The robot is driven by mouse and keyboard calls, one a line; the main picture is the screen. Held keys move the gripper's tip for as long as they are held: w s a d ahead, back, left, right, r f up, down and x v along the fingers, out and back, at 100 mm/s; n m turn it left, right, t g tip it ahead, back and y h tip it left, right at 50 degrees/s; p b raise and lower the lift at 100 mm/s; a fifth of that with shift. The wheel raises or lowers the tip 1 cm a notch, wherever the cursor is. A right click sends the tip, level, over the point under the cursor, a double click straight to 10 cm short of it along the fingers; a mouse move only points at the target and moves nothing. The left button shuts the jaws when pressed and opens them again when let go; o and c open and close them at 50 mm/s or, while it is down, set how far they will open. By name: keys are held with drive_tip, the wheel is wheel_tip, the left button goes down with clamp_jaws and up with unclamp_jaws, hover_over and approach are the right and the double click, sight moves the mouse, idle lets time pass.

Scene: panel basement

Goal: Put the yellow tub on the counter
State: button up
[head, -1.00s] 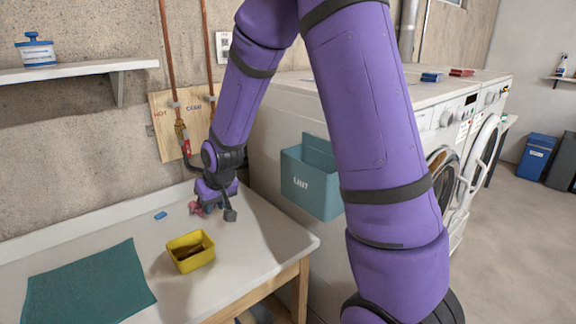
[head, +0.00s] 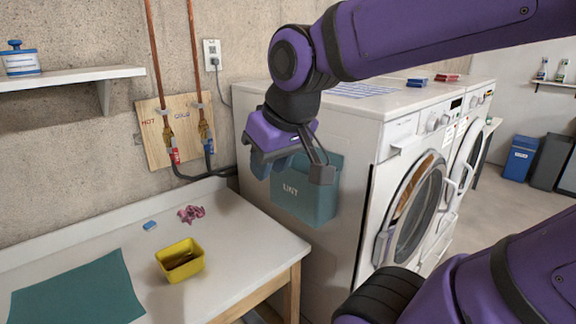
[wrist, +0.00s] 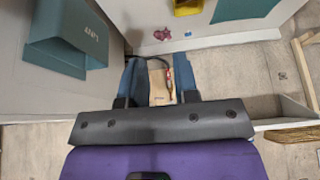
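The yellow tub (head: 181,260) stands upright on a white-topped counter (head: 232,262) with wooden legs, right of a teal mat. Its inside looks dark, and I cannot tell whether it holds anything. Part of the tub also shows at the top of the wrist view (wrist: 188,7). My gripper (head: 292,170) is in the air in front of the teal lint bin, to the right of and above the tub and clear of it. In the wrist view its two blue fingers (wrist: 158,75) are apart with nothing between them.
The teal mat (head: 80,290), a small blue block (head: 150,225) and a crumpled pink thing (head: 191,214) lie on the counter. A shelf (head: 70,78) is at upper left.

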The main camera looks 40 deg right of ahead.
drive_tip(key=s, duration=0.4)
drive_tip(key=shift+s+d+r, duration=0.1)
drive_tip(key=shift+r, duration=0.2)
idle(0.9)
